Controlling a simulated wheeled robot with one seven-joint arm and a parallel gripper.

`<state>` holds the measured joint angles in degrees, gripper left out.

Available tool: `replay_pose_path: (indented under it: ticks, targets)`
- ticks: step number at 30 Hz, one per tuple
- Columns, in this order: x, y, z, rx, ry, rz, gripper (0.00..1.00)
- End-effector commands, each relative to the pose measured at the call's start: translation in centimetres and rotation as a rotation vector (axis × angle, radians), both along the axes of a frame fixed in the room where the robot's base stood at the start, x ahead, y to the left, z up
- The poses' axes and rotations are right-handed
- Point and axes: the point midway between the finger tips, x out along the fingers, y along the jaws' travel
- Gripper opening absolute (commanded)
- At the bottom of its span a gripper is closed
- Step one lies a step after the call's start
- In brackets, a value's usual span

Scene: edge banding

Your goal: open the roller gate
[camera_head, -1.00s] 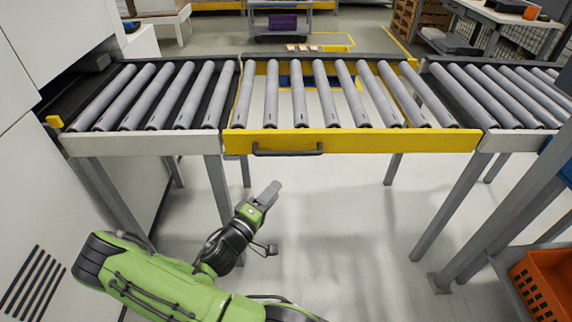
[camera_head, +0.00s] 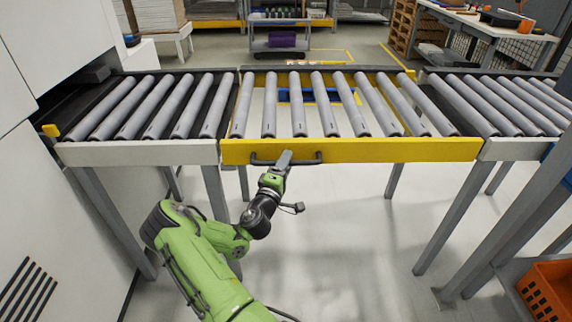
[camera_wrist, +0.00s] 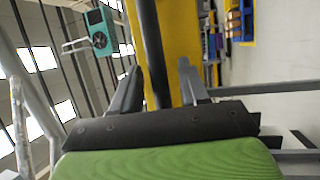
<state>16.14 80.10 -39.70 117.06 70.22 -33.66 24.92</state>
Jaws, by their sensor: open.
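The roller gate is the yellow-framed middle section of the conveyor, with its front rail (camera_head: 400,150) level and in line with the fixed sections on both sides. A dark bar handle (camera_head: 306,161) is on the left part of that rail. My gripper (camera_head: 284,159) is at the handle, covering its middle. In the wrist view the dark handle bar (camera_wrist: 151,50) runs between my two open fingers (camera_wrist: 160,88), with the yellow rail (camera_wrist: 180,50) behind it. I cannot tell whether a finger touches the bar.
Fixed roller sections with pale rails stand on the left (camera_head: 140,153) and right (camera_head: 525,147) of the gate. A white cabinet (camera_head: 50,190) is at the left. An orange crate (camera_head: 548,290) sits at the lower right. The floor before the gate is clear.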

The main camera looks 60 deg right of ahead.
Motion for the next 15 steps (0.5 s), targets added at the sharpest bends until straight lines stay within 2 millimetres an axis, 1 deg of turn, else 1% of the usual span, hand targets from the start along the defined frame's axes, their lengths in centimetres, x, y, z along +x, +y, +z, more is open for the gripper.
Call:
replay_pose_path:
  ticks: [3,8,9,11,15]
  targets:
    - [0.05,-0.52,0.12,0.0,0.0,0.001,0.44]
    - [0.06,-0.52,0.11,0.0,0.001,0.001,0.44]
    - [0.06,-0.52,0.11,0.0,0.001,0.001,0.43]
    - [0.05,-0.51,0.1,0.0,0.001,0.001,0.34]
    - [0.05,-0.49,0.09,0.0,0.001,0.0,0.12]
